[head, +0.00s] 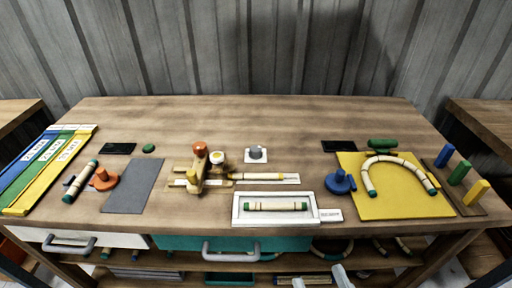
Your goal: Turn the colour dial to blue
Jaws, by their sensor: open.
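A grey knob (256,153) on a small white square plate stands at the back middle of the workbench. It looks like a dial, but its pointer and any colour marks are too small to read. A round white piece with a yellow centre (217,156) sits just left of it, beside the wooden fixture; I cannot tell whether this is the colour dial or an indicator. My gripper (319,281) shows only as two pale fingertips at the bottom edge, apart and empty. It is in front of the bench, well away from the knob.
A wooden fixture with an orange knob (199,149) stands left of the grey knob. A white tray (236,211) holding a rattan piece lies in front. A blue clamp (340,182) and yellow board (384,206) are right. The bench behind the knob is clear.

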